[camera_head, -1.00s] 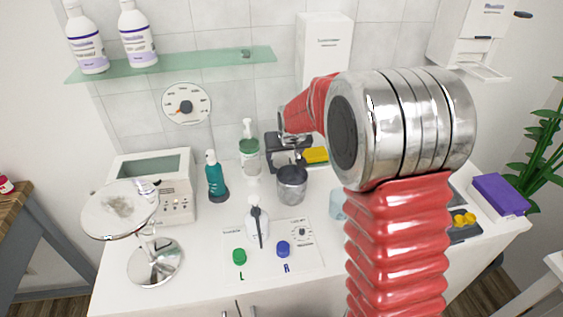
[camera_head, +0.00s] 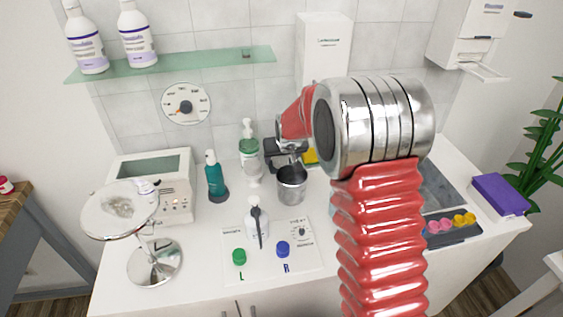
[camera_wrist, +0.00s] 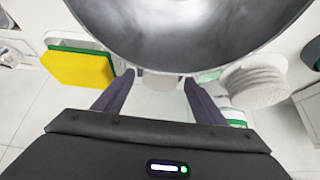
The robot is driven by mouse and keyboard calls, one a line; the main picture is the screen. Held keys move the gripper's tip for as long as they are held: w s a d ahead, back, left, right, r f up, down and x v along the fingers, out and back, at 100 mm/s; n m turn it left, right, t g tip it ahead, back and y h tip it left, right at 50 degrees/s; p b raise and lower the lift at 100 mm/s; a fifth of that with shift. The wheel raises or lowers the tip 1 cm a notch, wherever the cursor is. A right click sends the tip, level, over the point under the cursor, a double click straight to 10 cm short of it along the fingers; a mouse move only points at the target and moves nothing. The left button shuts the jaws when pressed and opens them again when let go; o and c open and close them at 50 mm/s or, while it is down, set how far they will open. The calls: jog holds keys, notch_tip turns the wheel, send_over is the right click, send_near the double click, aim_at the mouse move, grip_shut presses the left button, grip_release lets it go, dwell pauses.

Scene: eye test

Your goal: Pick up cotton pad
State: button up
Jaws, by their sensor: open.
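My gripper (camera_wrist: 158,78) is open, its two dark fingers apart with nothing held between them. In the head view my gripper (camera_head: 296,157) is small, just above and behind the metal cup (camera_head: 291,188). The cup fills the top of the wrist view (camera_wrist: 190,30), close in front of the fingertips; the part of its inside that shows is bare grey metal. A white, round, ridged stack (camera_wrist: 253,84) lies right of the fingers in the wrist view. It looks like cotton pads, but I cannot be sure.
A yellow sponge (camera_wrist: 78,69) lies left of the fingers in the wrist view. A green-labelled pump bottle (camera_head: 249,150) and a teal bottle (camera_head: 216,180) stand left of the cup. A round mirror (camera_head: 120,208) stands at the front left. A purple box (camera_head: 499,193) is at the right.

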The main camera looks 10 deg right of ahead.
aim_at(282, 162)
jog(key=shift+c, duration=0.4)
jog(key=c, duration=1)
jog(key=shift+r, duration=0.15)
jog(key=shift+c, duration=0.2)
jog(key=shift+s+r, duration=0.15)
jog(key=shift+r, duration=0.05)
notch_tip(282, 162, up, 11)
jog(key=s, duration=1.9)
jog(key=shift+s, duration=0.35)
jog(key=shift+f, duration=0.1)
